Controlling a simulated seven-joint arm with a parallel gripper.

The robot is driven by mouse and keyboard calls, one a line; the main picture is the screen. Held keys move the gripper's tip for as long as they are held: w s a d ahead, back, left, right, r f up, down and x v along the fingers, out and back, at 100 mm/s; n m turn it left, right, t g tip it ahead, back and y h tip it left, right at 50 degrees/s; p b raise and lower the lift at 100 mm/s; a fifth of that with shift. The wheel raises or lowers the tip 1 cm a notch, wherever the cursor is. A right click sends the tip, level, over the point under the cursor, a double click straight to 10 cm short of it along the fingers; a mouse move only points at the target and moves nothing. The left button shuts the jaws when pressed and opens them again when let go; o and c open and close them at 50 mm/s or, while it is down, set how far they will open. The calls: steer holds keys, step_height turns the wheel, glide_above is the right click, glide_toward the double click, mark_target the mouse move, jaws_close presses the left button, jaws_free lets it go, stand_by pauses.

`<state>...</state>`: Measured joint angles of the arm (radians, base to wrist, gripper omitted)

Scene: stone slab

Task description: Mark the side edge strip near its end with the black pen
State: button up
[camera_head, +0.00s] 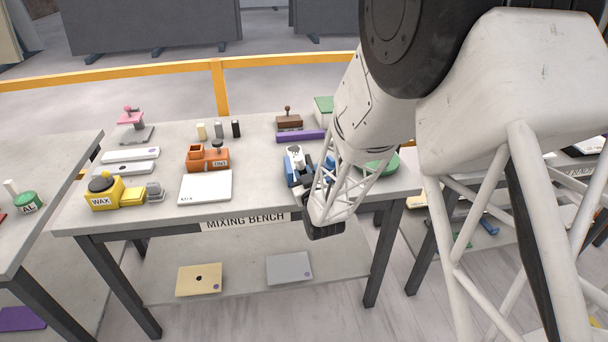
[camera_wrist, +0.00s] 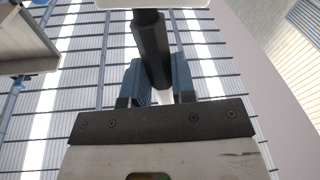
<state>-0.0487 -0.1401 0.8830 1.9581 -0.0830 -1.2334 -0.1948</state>
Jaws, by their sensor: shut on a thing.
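In the wrist view, my gripper (camera_wrist: 160,82) has its two blue fingers closed on a black pen-like cylinder (camera_wrist: 152,52). The cylinder points away from the gripper towards a pale surface (camera_wrist: 150,3) at the top edge of the view. I cannot tell whether its far end touches that surface. In the head view, the dark end of my arm hangs at the front edge of the grey stone-topped bench (camera_head: 130,205); the fingers and pen cannot be made out there. I cannot identify the side edge strip for certain.
A pale slab corner (camera_wrist: 22,42) shows at the wrist view's upper left.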

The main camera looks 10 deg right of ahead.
mark_target(296, 160)
steer(key=shift+s+a, duration=0.35)
steer(key=shift+a, duration=0.25)
steer(key=shift+s+a, duration=0.35)
steer(key=shift+a, duration=0.25)
stand_by(3.2)
steer(key=shift+r, duration=3.5)
steer(key=shift+f, duration=0.2)
steer(key=s+d+f+h, duration=0.1)
steer(key=s+f, duration=0.1)
steer(key=f, duration=1)
steer(key=s+f, duration=0.3)
steer(key=f, duration=0.9)
steer(key=w+d+f, duration=0.6)
steer(key=f, duration=0.3)
steer(key=w+d+f+m+h, duration=0.1)
steer(key=w+d+f, duration=0.6)
steer(key=f, duration=0.3)
steer(key=shift+w+f, duration=0.2)
steer(key=shift+f, duration=0.1)
